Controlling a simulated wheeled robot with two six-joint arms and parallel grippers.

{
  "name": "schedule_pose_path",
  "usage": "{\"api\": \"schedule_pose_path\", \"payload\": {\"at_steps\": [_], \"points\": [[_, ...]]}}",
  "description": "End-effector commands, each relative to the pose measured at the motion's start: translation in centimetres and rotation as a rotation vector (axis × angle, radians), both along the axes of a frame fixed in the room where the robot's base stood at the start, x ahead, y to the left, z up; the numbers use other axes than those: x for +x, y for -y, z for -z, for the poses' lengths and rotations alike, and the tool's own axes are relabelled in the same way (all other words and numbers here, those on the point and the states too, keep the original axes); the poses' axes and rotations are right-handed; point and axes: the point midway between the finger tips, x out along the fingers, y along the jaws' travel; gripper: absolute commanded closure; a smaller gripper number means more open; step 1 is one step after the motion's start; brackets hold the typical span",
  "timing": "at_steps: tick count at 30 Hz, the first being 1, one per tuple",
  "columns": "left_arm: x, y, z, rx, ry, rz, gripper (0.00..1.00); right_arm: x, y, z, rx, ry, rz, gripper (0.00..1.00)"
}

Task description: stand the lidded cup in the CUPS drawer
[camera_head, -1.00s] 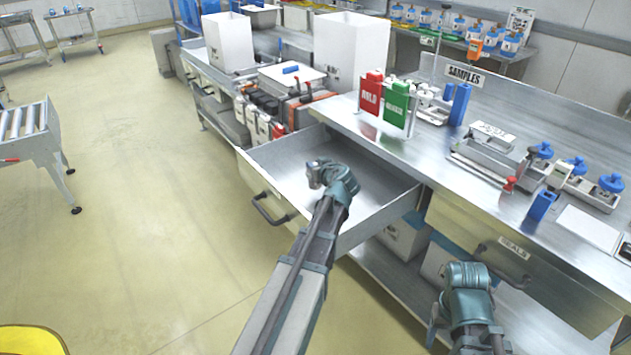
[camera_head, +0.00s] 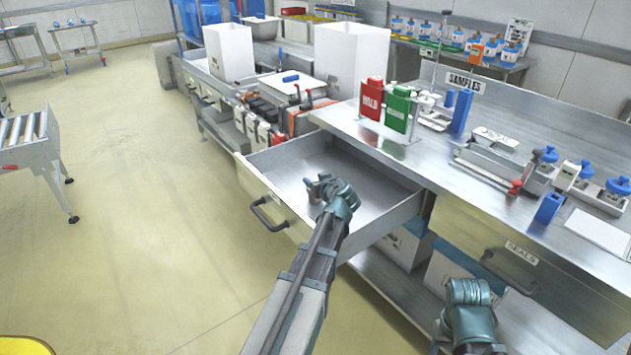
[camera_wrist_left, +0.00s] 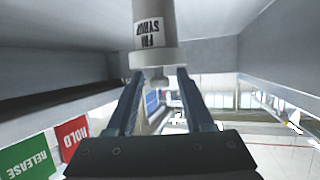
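The lidded cup (camera_wrist_left: 146,15) is pale with a dark-printed label and a wide lid with a small knob. It appears upside down in the left wrist view, which seems turned over, as the drawer floor lies at the top. In the head view my left gripper (camera_head: 322,188) is over the open drawer (camera_head: 375,187), and the cup is mostly hidden there. My right gripper (camera_head: 468,300) is low at the bottom right; its fingers are hidden.
Drawer walls surround the left gripper. The drawer floor looks otherwise empty. A closed drawer labelled SEALS (camera_head: 522,252) is at the right. Open floor lies to the left.

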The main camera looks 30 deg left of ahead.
Motion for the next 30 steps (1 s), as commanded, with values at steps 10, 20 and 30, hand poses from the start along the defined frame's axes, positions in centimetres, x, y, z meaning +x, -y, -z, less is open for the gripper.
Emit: {"api": "schedule_pose_path", "payload": {"at_steps": [10,20,30], "points": [[0.0,0.0,-0.2,0.000,0.000,0.000,0.44,0.0,0.0,-0.2,0.000,0.000,0.000,0.39],[-2.2,2.4,-1.8,0.000,0.000,0.001,0.44,0.0,0.0,-1.8,0.000,0.000,0.000,0.39],[-4.5,5.3,-3.2,0.001,0.000,0.001,0.44,0.0,0.0,-3.1,0.000,0.000,0.000,0.39]]}}
